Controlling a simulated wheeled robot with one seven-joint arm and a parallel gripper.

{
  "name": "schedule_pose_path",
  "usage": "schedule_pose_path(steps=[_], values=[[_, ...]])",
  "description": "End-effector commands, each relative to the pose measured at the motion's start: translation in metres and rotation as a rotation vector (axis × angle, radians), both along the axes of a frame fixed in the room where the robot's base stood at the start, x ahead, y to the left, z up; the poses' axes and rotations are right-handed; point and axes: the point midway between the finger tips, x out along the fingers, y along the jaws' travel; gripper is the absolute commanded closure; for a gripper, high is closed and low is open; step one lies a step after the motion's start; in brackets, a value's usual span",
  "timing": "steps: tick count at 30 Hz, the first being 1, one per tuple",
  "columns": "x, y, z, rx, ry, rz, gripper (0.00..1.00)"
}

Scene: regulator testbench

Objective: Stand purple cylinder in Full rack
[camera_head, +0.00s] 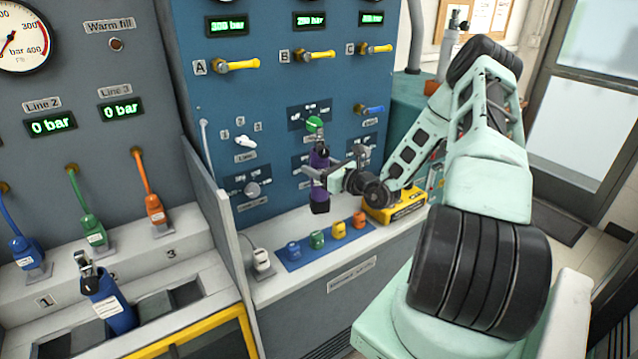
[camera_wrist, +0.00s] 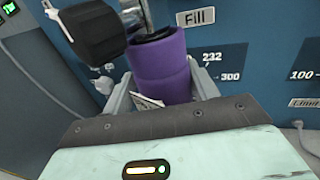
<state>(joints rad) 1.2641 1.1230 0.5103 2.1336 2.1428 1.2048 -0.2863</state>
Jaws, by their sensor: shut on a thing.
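The purple cylinder (camera_head: 319,175) is upright in front of the blue panel, above the white counter. My gripper (camera_head: 318,176) is shut around its side and holds it. In the wrist view the purple cylinder (camera_wrist: 163,70) stands between my fingers (camera_wrist: 165,98), with a dark valve knob and metal neck at its top. Its top is close to the panel below the Fill label, but I cannot tell whether it touches a fitting there. No label reading Full can be made out, so I cannot tell which rack is the Full rack.
A blue cylinder (camera_head: 108,303) stands in a slot of the left rack (camera_head: 150,306), near a 1 label. A blue mat (camera_head: 292,254) with several small coloured pieces lies on the counter below my gripper. A yellow box (camera_head: 396,207) sits to its right. A divider (camera_head: 215,205) separates the two benches.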

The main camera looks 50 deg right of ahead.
Motion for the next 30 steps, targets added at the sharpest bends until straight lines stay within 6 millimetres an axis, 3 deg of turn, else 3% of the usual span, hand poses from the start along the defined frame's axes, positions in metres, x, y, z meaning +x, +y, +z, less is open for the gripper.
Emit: schedule_pose_path(steps=[5,14,27,28,30], values=[[0.001,0.0,-0.009,-0.001,-0.005,0.001,0.73],[0.001,0.001,-0.042,-0.001,-0.006,0.001,0.73],[0.001,0.0,-0.049,-0.002,-0.006,0.001,0.73],[0.0,0.0,-0.05,-0.001,-0.001,0.001,0.36],[0.0,0.0,-0.05,-0.001,-0.001,0.001,0.2]])
